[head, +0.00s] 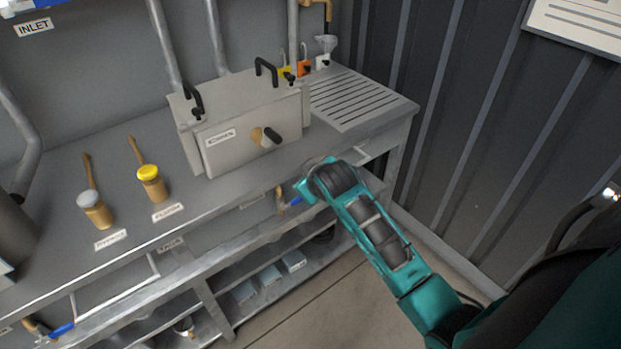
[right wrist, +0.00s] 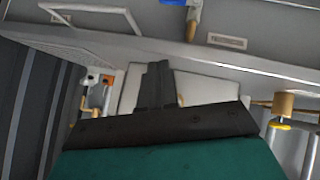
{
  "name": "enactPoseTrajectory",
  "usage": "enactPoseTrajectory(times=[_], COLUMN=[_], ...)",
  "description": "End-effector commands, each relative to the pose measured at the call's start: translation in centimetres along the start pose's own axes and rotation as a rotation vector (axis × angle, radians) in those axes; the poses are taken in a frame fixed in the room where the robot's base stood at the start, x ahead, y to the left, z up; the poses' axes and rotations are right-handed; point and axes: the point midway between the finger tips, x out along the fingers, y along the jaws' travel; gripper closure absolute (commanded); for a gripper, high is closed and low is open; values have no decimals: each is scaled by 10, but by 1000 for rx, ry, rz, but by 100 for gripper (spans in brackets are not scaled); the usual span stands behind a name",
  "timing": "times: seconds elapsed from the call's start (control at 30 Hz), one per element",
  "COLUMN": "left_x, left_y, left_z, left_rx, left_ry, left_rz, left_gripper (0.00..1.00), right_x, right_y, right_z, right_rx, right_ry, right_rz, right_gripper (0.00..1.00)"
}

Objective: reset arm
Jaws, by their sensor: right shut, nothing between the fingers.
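My right arm comes in from the lower right in the head view, teal with black joints. Its wrist end is in front of the bench's front edge, below the grey box. The fingers are not clear there. In the right wrist view my right gripper (right wrist: 157,82) shows its dark fingers together, with nothing between them. The picture there is turned over, with the pale box behind the fingers. My left gripper is not in view.
The bench (head: 365,113) carries a grey box (head: 235,128) with black handles and a knob. A yellow-topped valve (head: 152,184) and grey-topped valve (head: 95,209) stand at left. A blue-handled tap (head: 297,199) is close to my wrist. A ribbed wall (head: 480,110) bounds the right.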

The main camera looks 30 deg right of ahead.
Motion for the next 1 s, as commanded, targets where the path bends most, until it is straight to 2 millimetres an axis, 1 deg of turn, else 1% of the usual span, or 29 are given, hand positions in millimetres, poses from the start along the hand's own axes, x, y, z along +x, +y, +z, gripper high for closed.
enactPoseTrajectory(times=[0.1, 0.2, 0.67, 0.73, 0.77, 0.87, 0.97, 1.0], left_x=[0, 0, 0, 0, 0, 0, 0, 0], left_y=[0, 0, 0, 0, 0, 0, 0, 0], left_z=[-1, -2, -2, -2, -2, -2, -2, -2], left_rx=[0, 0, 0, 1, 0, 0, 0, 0], left_ry=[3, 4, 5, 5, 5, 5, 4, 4], left_rz=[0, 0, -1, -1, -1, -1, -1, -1], left_gripper=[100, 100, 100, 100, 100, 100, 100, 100], right_x=[-5, -7, -6, -6, -7, -10, -20, -27], right_y=[1, 1, 0, -2, -5, -25, -57, -72], right_z=[0, 0, 0, 3, 7, 27, 59, 73], right_rx=[0, 0, 0, -1, -2, -4, 4, 13], right_ry=[0, -1, 0, 1, 3, 21, 56, 72], right_rz=[0, 0, 0, -4, -8, -35, -85, -110], right_gripper=[100, 100, 100, 100, 100, 100, 100, 100])
